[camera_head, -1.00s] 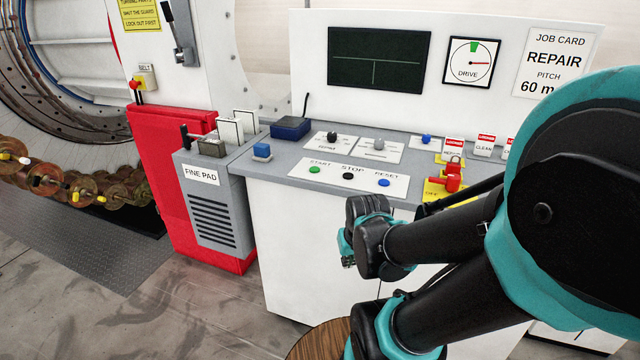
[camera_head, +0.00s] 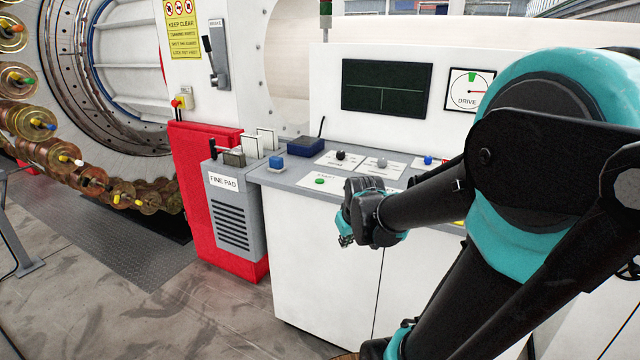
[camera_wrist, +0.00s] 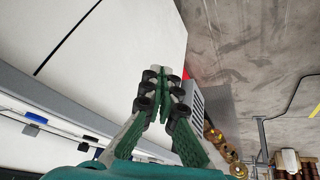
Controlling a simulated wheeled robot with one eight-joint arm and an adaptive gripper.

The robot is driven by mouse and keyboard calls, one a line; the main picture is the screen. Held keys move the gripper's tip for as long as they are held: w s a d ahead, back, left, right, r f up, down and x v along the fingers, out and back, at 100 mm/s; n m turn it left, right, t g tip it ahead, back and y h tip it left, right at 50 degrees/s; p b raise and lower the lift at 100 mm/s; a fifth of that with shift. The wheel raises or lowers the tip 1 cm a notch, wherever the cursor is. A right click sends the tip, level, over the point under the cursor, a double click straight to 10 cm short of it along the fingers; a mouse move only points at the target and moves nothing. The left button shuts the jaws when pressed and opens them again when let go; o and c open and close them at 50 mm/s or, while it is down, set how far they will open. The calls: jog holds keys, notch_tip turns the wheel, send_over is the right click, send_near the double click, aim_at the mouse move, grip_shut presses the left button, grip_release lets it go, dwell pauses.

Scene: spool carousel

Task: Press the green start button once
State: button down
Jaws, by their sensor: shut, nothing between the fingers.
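The green start button (camera_head: 320,181) sits on a white label plate on the grey top of the control console (camera_head: 290,178), near its front edge. The stop and reset buttons beside it are hidden behind my arm in the head view. My gripper (camera_head: 345,241) hangs in front of the console's white front, to the right of the green button in the picture and lower than the console top. In the wrist view my gripper (camera_wrist: 167,72) has its fingers together with nothing between them. The green button cannot be made out in the wrist view.
Black, grey and blue knobs sit behind the button plate. The grey FINE PAD bin (camera_head: 232,215) and red cabinet (camera_head: 190,190) stand left. Floor at front left is clear.

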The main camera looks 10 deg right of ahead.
aim_at(320, 181)
jog(key=w+a+r+n+t, duration=0.1)
jog(key=w+r+n, duration=0.1)
jog(key=w+r, duration=0.4)
jog(key=w+a+r+n+t, duration=0.1)
jog(key=w+r, duration=0.5)
jog(key=w, duration=0.6)
jog(key=w+a+r+n+t, duration=0.1)
jog(key=w+r+n, duration=0.3)
jog(key=w, duration=0.5)
notch_tip(320, 181, up, 2)
jog(key=shift+w+r+t+y, duration=0.25)
jog(key=shift+t+y, duration=0.05)
jog(key=shift+y, duration=0.1)
jog(key=shift+a, duration=0.1)
jog(key=shift+f, duration=4.4)
jog(key=shift+f, duration=0.15)
jog(key=shift+f, duration=0.25)
jog(key=shift+f, duration=0.4)
jog(key=shift+r, duration=0.8)
